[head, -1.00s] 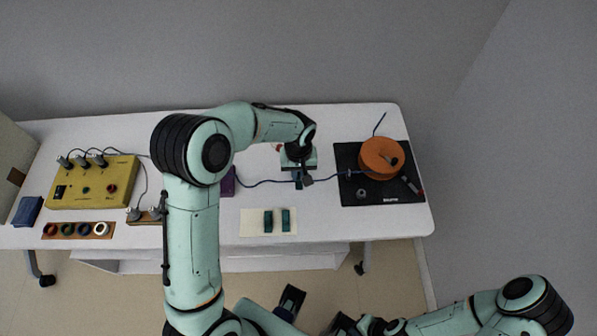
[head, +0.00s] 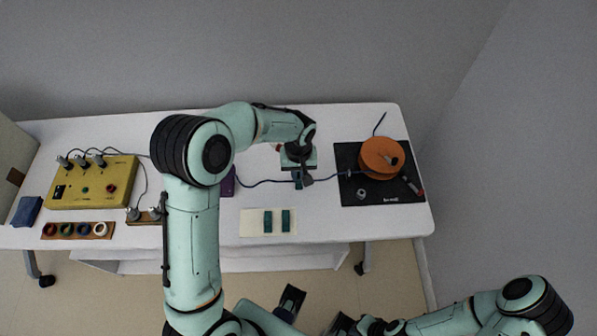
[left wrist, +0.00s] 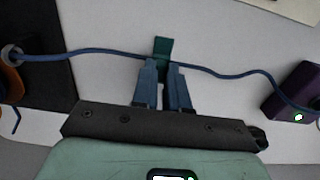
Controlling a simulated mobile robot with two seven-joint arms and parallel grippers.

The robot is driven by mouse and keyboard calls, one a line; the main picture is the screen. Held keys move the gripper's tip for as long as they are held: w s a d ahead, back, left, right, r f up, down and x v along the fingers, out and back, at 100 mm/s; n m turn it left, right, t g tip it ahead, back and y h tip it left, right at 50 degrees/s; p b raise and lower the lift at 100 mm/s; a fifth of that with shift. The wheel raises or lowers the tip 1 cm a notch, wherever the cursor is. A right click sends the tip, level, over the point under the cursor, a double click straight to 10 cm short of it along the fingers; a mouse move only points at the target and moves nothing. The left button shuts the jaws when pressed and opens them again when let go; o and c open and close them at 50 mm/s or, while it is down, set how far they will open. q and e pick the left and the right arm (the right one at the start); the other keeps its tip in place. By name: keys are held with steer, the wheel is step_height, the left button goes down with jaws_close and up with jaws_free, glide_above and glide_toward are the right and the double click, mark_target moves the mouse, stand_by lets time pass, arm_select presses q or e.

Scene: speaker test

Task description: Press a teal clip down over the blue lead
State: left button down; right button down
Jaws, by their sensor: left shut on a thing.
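My left gripper (left wrist: 163,82) is shut on a teal clip (left wrist: 162,47), which sticks out past the fingertips. In the head view this gripper (head: 299,181) is over the middle of the table. The blue lead (left wrist: 100,53) runs across the wrist view right at the clip and fingertips. I cannot tell whether the clip is seated over it. In the head view the lead (head: 262,182) runs from a purple block to the orange spool. Two more teal clips (head: 268,222) (head: 286,221) lie on a cream pad. My right arm is low at the right; its gripper is unclear.
The orange spool (head: 377,157) stands on a black mat (head: 400,194) at the right. The purple block (head: 228,184) is left of the gripper, partly behind my arm. A yellow box (head: 105,185) with plugs and a strip of coloured rings (head: 76,231) are at the left.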

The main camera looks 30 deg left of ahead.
mark_target(299, 176)
arm_select(q)
steer(key=shift+f, duration=0.35)
arm_select(e)
steer(key=shift+f, duration=0.2)
stand_by(0.4)
arm_select(q)
steer(key=c, duration=1.1)
jaws_free()
steer(key=shift+r, duration=0.15)
arm_select(e)
steer(key=shift+r, duration=0.1)
arm_select(q)
steer(key=shift+r+p, duration=2)
steer(key=shift+r, duration=1.65)
arm_select(e)
steer(key=shift+w+r, duration=0.35)
steer(key=shift+r, duration=0.45)
steer(key=shift+w+r, duration=0.3)
steer(key=shift+r, duration=0.45)
steer(key=shift+w+r, duration=0.35)
steer(key=shift+r, duration=0.45)
